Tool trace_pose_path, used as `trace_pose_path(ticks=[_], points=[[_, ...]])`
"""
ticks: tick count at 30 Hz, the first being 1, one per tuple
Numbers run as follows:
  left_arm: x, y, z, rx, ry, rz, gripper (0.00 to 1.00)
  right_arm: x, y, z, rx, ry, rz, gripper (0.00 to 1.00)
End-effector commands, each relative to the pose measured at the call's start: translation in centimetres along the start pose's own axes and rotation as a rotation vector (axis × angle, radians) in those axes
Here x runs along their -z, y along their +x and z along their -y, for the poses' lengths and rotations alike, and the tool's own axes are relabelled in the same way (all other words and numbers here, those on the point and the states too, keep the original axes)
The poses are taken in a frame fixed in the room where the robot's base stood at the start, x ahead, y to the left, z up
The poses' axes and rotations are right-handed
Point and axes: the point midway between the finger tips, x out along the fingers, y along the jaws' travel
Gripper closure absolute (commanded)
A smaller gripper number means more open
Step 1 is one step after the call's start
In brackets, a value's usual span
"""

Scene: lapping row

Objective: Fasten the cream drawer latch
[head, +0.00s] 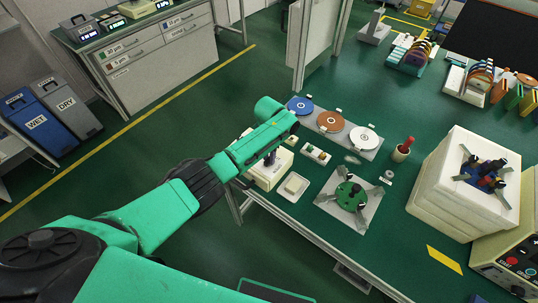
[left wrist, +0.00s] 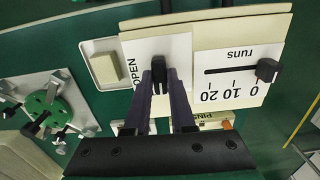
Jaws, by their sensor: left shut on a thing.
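The cream box (head: 262,178) stands at the near left edge of the green table, partly hidden by my left arm. In the left wrist view the box (left wrist: 205,28) carries a white plate (left wrist: 136,56) marked OPEN, with a small black latch handle (left wrist: 158,68) on it. My left gripper (left wrist: 159,80) is shut on this handle. In the head view the left gripper (head: 270,158) is over the box and its fingertips are hard to make out. A cream front marked PINS (left wrist: 208,117) shows partly behind the fingers. My right gripper is not in view.
A scale marked runs has a black slider knob (left wrist: 267,70) beside the handle. A white dish with a cream block (head: 295,185) and a green round fixture (head: 350,195) stand nearby. A tray of discs (head: 331,122) lies behind. A cream block stack (head: 465,185) stands right.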

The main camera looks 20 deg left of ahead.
Motion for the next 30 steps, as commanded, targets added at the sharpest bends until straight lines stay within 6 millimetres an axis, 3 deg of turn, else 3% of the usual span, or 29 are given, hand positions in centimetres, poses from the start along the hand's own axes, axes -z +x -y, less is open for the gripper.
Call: trace_pose_path(ticks=[19, 20, 21, 22, 30], points=[[0.18, -0.18, 0.04, 0.001, -0.055, -0.006, 1.00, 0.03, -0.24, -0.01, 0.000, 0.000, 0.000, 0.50], [0.19, -0.19, 0.04, 0.001, -0.055, -0.006, 0.66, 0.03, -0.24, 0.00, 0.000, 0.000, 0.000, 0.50], [0.18, -0.18, 0.04, 0.001, -0.054, -0.006, 0.51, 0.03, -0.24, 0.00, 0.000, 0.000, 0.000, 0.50], [0.17, -0.17, 0.04, 0.001, -0.054, -0.005, 0.47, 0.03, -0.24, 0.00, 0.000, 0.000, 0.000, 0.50], [0.08, -0.10, 0.03, 0.001, -0.053, -0.003, 0.47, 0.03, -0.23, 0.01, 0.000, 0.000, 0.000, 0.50]])
